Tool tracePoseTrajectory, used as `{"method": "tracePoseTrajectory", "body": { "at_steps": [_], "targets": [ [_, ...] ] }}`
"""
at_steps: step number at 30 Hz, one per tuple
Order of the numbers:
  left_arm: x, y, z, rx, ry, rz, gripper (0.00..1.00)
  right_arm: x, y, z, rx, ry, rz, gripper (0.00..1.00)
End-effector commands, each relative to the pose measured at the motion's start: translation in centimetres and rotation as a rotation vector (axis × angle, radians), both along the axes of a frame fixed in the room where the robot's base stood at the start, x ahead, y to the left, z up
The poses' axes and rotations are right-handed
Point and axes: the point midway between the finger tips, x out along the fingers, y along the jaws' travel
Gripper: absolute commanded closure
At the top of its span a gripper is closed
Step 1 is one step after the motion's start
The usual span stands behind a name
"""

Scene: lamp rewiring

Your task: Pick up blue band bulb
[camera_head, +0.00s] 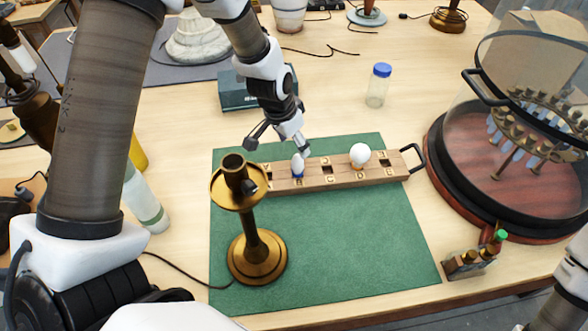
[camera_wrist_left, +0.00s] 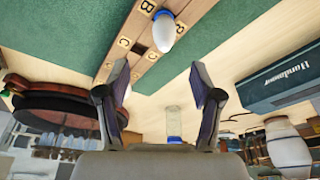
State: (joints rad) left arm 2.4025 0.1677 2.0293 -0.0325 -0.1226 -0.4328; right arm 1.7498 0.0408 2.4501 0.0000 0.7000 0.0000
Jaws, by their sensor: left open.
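The blue band bulb (camera_head: 298,168) is small and white with a blue band. It stands in the left half of a wooden rack with lettered slots (camera_head: 312,182). In the left wrist view the bulb (camera_wrist_left: 165,32) sits by the letter B, beyond the fingertips. My left gripper (camera_head: 277,146) is open and empty, just above and behind the bulb, its fingers spread and apart from it. A rounder white bulb (camera_head: 360,154) stands further right in the rack. My right gripper is not in view.
A brass lamp stand (camera_head: 257,258) rises from the green mat (camera_head: 340,240) in front of the rack. A glass-domed carousel (camera_head: 505,180) stands at right. A blue-capped jar (camera_head: 378,86) and a dark teal box (camera_head: 237,92) are behind. The mat's front right is clear.

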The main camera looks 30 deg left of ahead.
Motion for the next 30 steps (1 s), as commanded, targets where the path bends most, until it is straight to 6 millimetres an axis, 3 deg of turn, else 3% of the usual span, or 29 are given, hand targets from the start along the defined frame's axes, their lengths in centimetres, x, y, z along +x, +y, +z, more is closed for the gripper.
{"method": "tracePoseTrajectory", "body": {
  "at_steps": [1, 5, 14, 21, 29, 30],
  "targets": [
    [0.0, 0.0, -1.7, 0.0, 0.0, 0.0, 0.34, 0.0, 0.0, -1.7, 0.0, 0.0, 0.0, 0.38],
    [0.0, 0.0, -3.2, 0.0, 0.0, 0.0, 0.34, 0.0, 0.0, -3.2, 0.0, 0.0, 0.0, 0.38],
    [0.7, -0.2, -6.1, -0.001, 0.002, 0.001, 0.34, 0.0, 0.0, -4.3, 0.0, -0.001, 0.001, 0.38],
    [1.8, -0.3, -10.3, 0.0, 0.001, 0.001, 0.34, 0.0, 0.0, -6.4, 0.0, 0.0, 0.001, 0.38],
    [2.1, -0.4, -10.6, 0.0, 0.0, 0.001, 0.34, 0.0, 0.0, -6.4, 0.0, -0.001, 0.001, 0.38],
    [2.1, -0.4, -10.6, 0.0, 0.0, 0.001, 0.38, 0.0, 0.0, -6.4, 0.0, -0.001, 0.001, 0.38]
  ]
}}
